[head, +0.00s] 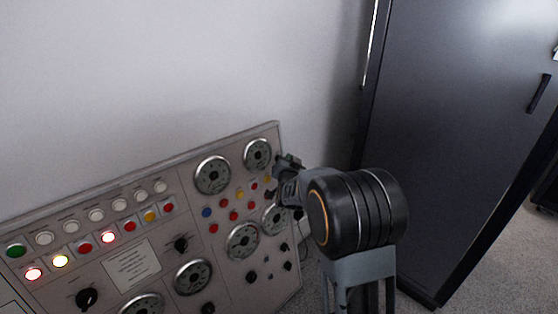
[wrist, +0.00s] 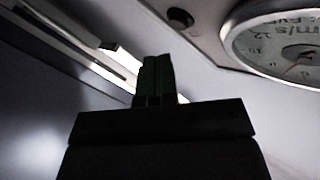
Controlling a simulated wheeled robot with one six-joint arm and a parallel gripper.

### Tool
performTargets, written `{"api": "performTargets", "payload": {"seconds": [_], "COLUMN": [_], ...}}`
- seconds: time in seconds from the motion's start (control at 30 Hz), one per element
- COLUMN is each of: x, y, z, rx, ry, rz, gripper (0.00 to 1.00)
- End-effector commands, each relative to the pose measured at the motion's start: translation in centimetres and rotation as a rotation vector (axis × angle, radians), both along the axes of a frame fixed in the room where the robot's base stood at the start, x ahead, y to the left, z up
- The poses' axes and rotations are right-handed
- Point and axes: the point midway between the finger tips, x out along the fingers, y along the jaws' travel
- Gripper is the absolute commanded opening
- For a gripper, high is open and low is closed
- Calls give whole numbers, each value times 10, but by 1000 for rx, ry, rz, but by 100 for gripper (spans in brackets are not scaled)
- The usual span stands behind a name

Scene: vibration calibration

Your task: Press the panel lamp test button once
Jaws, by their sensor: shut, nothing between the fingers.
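The grey control panel (head: 225,152) stands tilted against the wall, with rows of buttons, lamps, knobs and round gauges. Labels are too small to read, so I cannot tell which button is the lamp test. A green button (head: 16,250) sits at the far left, and red, blue and yellow buttons sit between the gauges. My gripper (head: 288,160) is at the panel's upper right, near a gauge (head: 257,154); my arm hides part of the panel there. In the wrist view my gripper (wrist: 154,72) is shut and empty, with a gauge (wrist: 285,45) to its right. Contact with the panel cannot be told.
A tall dark cabinet (head: 450,120) stands to the right of the panel. The wall (head: 150,80) behind is bare. Speckled floor (head: 480,270) shows at lower right.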

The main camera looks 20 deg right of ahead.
Motion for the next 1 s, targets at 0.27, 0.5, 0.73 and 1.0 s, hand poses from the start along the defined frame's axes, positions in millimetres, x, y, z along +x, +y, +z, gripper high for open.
{"api": "performTargets", "payload": {"seconds": [0.27, 0.5, 0.73, 1.0], "x": [-25, -36, -37, -37], "y": [-12, -16, -17, -17], "z": [4, 7, 8, 8], "rx": [0, 1, 1, 1], "ry": [-1, 0, 0, 0], "rz": [-2, 0, 0, 0], "gripper": [0, 0, 0, 0]}}
